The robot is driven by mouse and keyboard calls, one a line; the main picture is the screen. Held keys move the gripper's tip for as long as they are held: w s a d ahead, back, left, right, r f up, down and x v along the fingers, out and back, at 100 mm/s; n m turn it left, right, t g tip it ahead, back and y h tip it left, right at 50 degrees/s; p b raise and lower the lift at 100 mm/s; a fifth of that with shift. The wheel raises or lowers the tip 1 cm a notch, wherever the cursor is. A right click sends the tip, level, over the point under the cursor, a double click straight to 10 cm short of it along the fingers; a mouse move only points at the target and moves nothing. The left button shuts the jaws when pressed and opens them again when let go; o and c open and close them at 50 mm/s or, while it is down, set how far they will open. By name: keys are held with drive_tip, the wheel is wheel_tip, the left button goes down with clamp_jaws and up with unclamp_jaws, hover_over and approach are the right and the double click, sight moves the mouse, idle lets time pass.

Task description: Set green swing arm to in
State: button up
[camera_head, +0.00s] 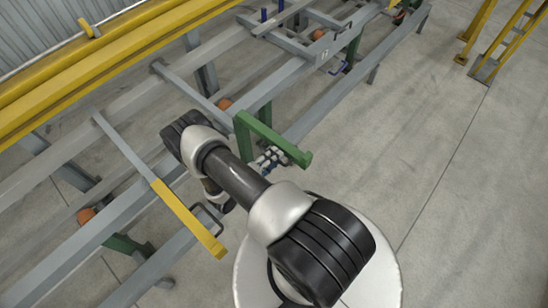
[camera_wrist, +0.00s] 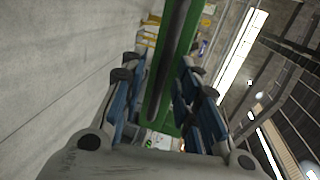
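The green swing arm (camera_head: 276,136) is a bar that runs from a green upright at the side of the runout table out to the lower right, over the floor. In the wrist view the green bar (camera_wrist: 168,80) runs lengthwise between my two fingers. My gripper (camera_head: 270,158) is beside and just below the bar in the head view, partly hidden by my arm. Its blue-padded fingers (camera_wrist: 155,92) stand apart on either side of the bar. A gap shows at the left finger; whether the right finger touches the bar I cannot tell.
The grey frame of the runout table (camera_head: 330,100) runs diagonally across the head view. A yellow bar (camera_head: 188,218) sticks out at lower left. Yellow rails (camera_head: 90,65) line the upper left.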

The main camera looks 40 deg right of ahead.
drive_tip(key=shift+d, duration=0.35)
drive_tip(key=shift+c, duration=0.4)
clamp_jaws()
